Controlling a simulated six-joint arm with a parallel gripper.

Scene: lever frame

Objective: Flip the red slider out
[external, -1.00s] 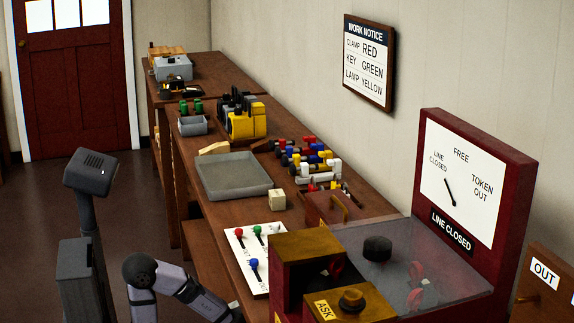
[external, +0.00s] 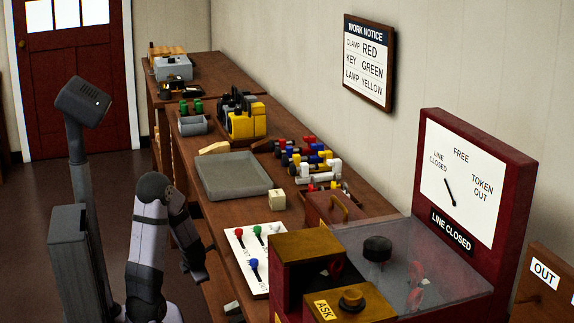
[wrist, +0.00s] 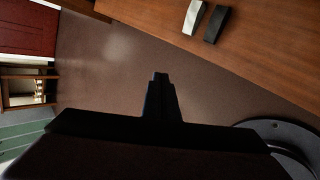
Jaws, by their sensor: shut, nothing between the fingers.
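The red slider knob (external: 240,232) is at the upper left of a white panel (external: 241,257) on the bench, in the external view. A green knob (external: 257,230) and a blue knob (external: 254,264) stand on the same panel. My gripper (wrist: 160,76) shows in the wrist view with its fingers together and nothing between them. It is over the floor beside the bench edge, apart from the panel. In the external view my arm's end hangs left of the panel. The red slider is not in the wrist view.
The wooden bench (wrist: 255,55) carries a white block (wrist: 194,17) and a dark block (wrist: 216,24) near its edge. A dark red cabinet with a brass top (external: 308,245) stands right of the panel. A grey tray (external: 237,190) lies behind it.

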